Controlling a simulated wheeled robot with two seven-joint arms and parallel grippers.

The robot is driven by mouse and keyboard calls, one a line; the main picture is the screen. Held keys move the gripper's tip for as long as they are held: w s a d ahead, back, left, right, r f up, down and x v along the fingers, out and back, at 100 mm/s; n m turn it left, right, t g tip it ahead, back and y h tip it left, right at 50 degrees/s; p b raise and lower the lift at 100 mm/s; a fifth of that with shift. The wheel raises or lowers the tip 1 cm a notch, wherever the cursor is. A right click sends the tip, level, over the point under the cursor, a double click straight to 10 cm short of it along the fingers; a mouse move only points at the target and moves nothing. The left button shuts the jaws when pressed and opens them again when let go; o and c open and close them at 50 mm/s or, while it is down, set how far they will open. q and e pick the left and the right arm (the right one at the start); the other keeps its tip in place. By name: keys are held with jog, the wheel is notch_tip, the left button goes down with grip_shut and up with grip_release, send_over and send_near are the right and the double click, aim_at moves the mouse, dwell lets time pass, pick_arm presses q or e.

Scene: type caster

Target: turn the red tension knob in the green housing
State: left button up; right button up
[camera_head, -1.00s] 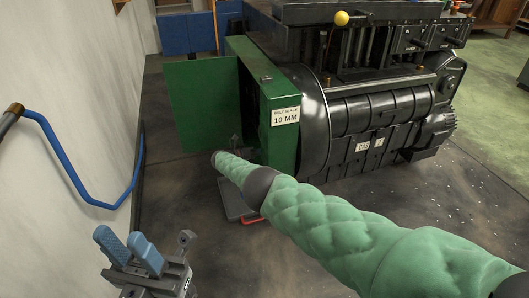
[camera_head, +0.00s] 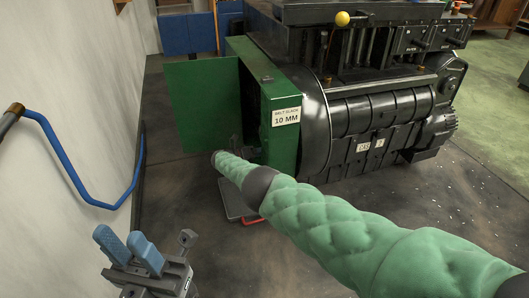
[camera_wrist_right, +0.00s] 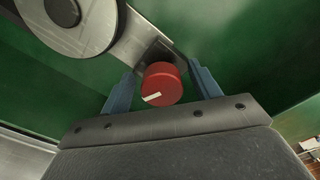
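The red tension knob (camera_wrist_right: 162,83) shows in the right wrist view, with a white mark low on the left of its face. It sits on a metal bracket inside the green housing (camera_wrist_right: 245,45). My right gripper (camera_wrist_right: 163,70) is open, its blue fingers on either side of the knob with a narrow gap at each side. In the head view the green housing (camera_head: 284,146) has its door open to the left; the knob and right gripper are hidden there. My left gripper (camera_head: 122,238) is at the lower left, open and empty, far from the housing.
A grey pulley (camera_wrist_right: 72,22) is close to the knob at upper left in the wrist view. The black engine (camera_head: 375,120) stands right of the housing. A blue wall rail (camera_head: 70,170) runs along the left wall. Floor between the wall and housing is mostly clear.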

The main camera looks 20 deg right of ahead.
jog(key=a+b, duration=0.2)
jog(key=a, duration=0.5)
jog(key=shift+s+a+b, duration=0.15)
jog(key=shift+a+b, duration=0.2)
jog(key=shift+a, duration=0.05)
dwell(1.1)
